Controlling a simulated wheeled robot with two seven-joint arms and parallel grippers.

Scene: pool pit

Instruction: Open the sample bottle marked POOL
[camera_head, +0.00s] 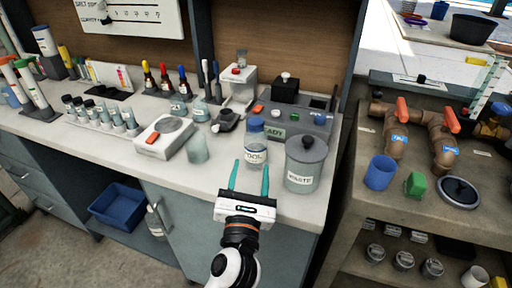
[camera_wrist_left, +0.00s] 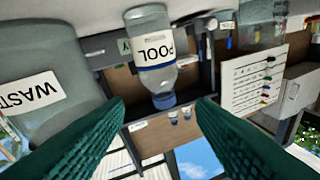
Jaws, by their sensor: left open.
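The sample bottle marked POOL (camera_head: 256,146) stands upright near the counter's front edge, clear with a white label and a blue cap (camera_head: 256,124) on top. In the left wrist view the bottle (camera_wrist_left: 150,50) appears upside down, with its blue cap (camera_wrist_left: 164,101) between the fingertips in the picture. My left gripper (camera_head: 250,178) is open and empty, its two green fingers pointing at the bottle from the front. The fingers look apart from the bottle. My right gripper is not in view.
A lidded WASTE jar (camera_head: 303,165) stands close to the right of the bottle; it also shows in the left wrist view (camera_wrist_left: 45,70). A clear beaker (camera_head: 197,149) and a white scale (camera_head: 164,136) are to the left. A grey READY device (camera_head: 295,121) stands behind.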

